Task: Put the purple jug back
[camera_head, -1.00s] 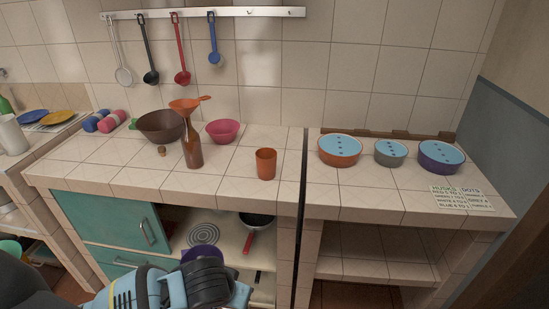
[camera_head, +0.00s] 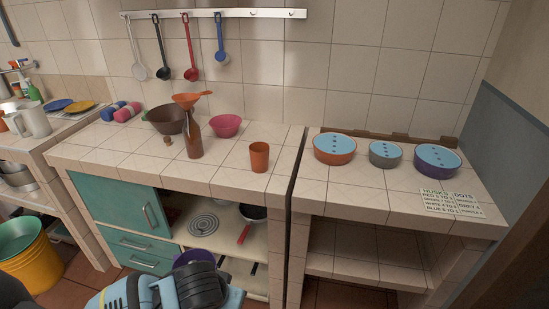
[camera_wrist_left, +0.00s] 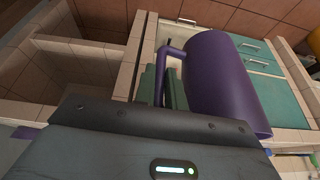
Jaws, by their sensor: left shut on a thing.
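The purple jug (camera_wrist_left: 228,85) fills the right middle of the left wrist view, its round body tilted and its handle (camera_wrist_left: 165,65) toward the fingers. My left gripper (camera_wrist_left: 164,84) is shut on the jug's handle, its green fingers either side of it. In the head view only a small purple part of the jug (camera_head: 193,257) shows behind my left wrist, in front of the open shelf under the counter. The fingers are hidden there. My right gripper is in neither view.
A white jug (camera_head: 36,120) stands on the left counter. A yellow bucket (camera_head: 30,260) stands on the floor.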

